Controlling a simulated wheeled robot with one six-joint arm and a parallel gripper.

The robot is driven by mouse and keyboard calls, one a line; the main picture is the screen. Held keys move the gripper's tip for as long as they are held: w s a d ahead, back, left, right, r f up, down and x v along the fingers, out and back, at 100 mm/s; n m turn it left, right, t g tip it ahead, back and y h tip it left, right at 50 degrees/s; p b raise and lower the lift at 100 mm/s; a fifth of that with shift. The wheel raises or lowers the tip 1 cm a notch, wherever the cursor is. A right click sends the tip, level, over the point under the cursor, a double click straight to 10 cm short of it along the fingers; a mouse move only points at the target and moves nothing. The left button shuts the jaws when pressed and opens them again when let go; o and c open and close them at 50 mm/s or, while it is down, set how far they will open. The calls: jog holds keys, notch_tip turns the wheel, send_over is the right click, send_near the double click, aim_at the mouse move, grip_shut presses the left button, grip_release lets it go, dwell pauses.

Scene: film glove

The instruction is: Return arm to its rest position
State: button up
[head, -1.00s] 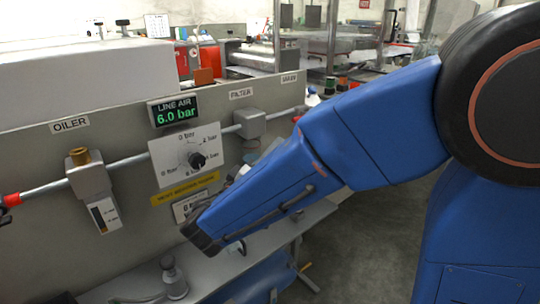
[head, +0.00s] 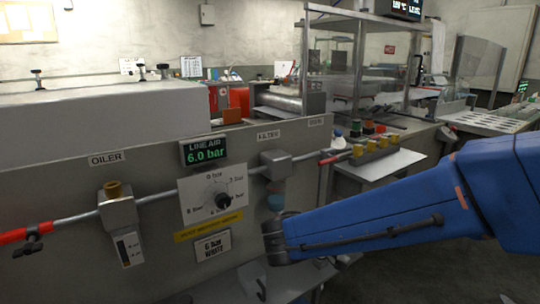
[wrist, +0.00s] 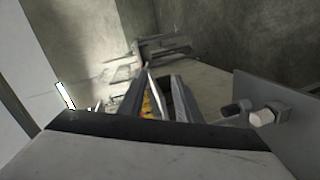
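My blue arm reaches in from the right in the head view, its forearm nearly level. Its end is in front of the panel's lower right part, below the filter. My gripper is hidden there. In the wrist view my gripper (wrist: 157,84) shows two grey fingers with a narrow gap between them. Yellow parts show through the gap, farther off, and I see nothing held. The black regulator knob (head: 222,201) on its white dial plate (head: 203,187) is clear of the arm. The display (head: 204,150) above it reads 6.0 bar.
The grey panel (head: 60,185) carries an oiler (head: 118,212), a filter (head: 275,160) and a pipe with a red-handled valve at left. Benches with clear guards stand behind.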

jog(key=s+d+f+m+g+y, duration=0.1)
jog(key=s+d+f+g+y, duration=0.5)
jog(key=s+d, duration=0.45)
jog(key=s+a+f+m+t+y, duration=0.1)
jog(key=s+a+f+t+y, duration=0.1)
jog(key=s+a+y, duration=0.4)
jog(key=shift+s+f+t+y, duration=0.15)
jog(key=shift+s+t+y, duration=0.25)
jog(key=shift+s+y, duration=0.5)
jog(key=shift+s, duration=0.2)
